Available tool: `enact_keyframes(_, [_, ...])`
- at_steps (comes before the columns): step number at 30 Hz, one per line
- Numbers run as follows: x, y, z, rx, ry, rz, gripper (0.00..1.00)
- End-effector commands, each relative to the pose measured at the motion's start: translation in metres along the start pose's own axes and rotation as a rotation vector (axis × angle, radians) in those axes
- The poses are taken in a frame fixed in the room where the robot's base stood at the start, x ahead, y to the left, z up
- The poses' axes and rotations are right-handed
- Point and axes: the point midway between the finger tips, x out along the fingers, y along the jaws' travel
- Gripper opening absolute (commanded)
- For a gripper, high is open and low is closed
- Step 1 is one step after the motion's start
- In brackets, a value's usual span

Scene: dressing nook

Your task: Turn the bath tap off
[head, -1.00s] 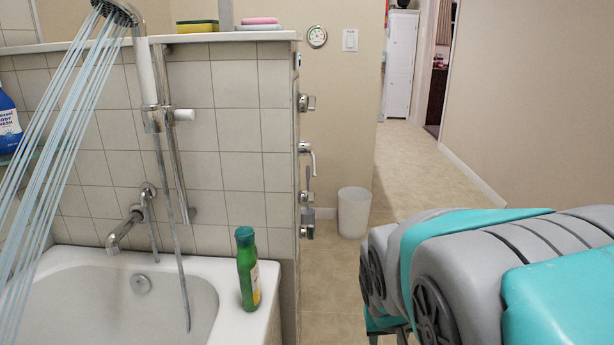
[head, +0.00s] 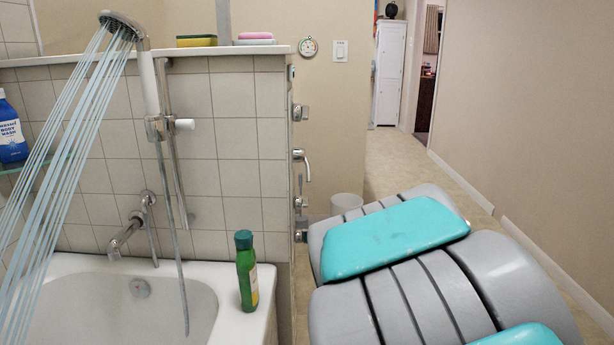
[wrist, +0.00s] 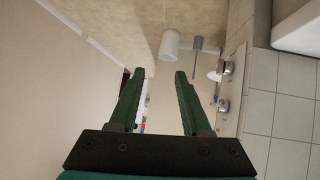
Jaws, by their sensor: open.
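The bath tap (head: 128,232) is a chrome spout on the tiled wall above the bathtub (head: 85,268), with its fitting (head: 148,198) at the wall. Water streams (head: 60,150) run from the shower head (head: 122,24) at the upper left; none shows from the spout. In the wrist view my gripper (wrist: 161,74) is open and empty, its two green fingers apart. The tap is not in the wrist view. In the head view my arm covers the lower right, to the right of the tub, and hides the gripper.
A green bottle (head: 246,270) stands on the tub's corner. A blue body wash bottle (head: 11,128) is at the left. Fixtures (head: 301,155) line the end of the tiled wall. A white bin (head: 347,202) stands behind my arm. Bare floor (head: 395,160) runs back toward the white cabinet (head: 389,75).

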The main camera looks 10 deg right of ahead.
Motion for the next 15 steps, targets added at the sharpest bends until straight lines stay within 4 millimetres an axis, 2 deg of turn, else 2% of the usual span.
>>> enact_keyframes(3, [0.017, -0.014, -0.045, 0.021, 0.15, -0.029, 0.48])
enact_keyframes(9, [0.033, -0.057, -0.117, 0.047, 0.413, -0.147, 0.48])
enact_keyframes(15, [0.033, -0.1, -0.157, 0.057, 0.584, -0.282, 0.48])
